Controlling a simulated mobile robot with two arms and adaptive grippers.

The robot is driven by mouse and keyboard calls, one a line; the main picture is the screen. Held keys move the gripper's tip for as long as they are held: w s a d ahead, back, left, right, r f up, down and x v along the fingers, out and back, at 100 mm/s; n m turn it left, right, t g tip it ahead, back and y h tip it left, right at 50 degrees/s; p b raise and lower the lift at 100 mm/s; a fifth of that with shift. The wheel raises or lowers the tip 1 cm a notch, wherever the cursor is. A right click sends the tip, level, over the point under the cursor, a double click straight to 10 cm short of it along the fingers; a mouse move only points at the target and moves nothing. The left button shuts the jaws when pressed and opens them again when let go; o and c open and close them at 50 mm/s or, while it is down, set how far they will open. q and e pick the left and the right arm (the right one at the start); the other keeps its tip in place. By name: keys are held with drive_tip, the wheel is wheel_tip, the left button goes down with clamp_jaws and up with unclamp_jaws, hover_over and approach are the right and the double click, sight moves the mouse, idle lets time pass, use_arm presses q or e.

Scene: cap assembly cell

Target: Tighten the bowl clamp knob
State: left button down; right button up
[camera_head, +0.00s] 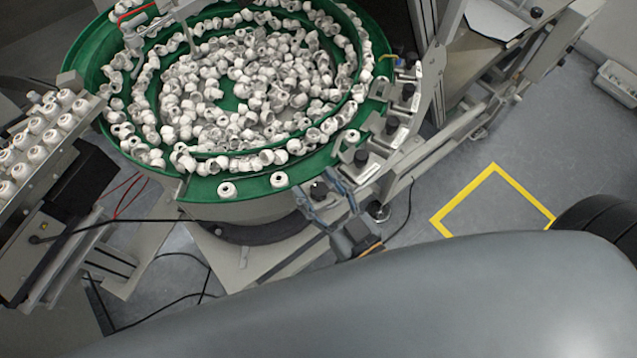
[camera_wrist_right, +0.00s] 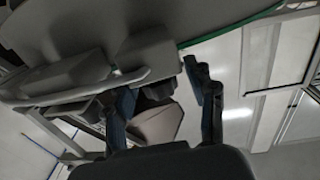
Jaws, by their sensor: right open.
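A green-rimmed bowl (camera_head: 258,188) full of white caps fills the upper middle of the head view. My right gripper (camera_head: 319,184) is open at the bowl's front right edge, its fingers pointing up toward the rim. A small dark part that may be the clamp knob (camera_head: 318,189) shows between the fingertips, partly hidden. In the right wrist view the gripper (camera_wrist_right: 160,82) has its two fingers apart on either side of a dark part (camera_wrist_right: 158,91) under the bowl's edge. I cannot tell whether either finger touches it. My left gripper is not in view.
Dark round knobs (camera_head: 391,125) line the metal track at the bowl's right side. A tray of white caps (camera_head: 37,140) stands at the left. Black cables lie below the bowl. The floor by the yellow marking (camera_head: 465,193) is clear.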

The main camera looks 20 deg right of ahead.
drive_tip(key=shift+c, duration=0.2)
clamp_jaws()
drive_tip(key=shift+r+m+h+p, duration=0.1)
drive_tip(key=shift+m+h+p, duration=0.4)
drive_tip(key=shift+h, duration=0.3)
drive_tip(key=shift+m+h, duration=0.3)
drive_tip(key=shift+h, duration=0.1)
drive_tip(key=shift+o, duration=0.2)
unclamp_jaws()
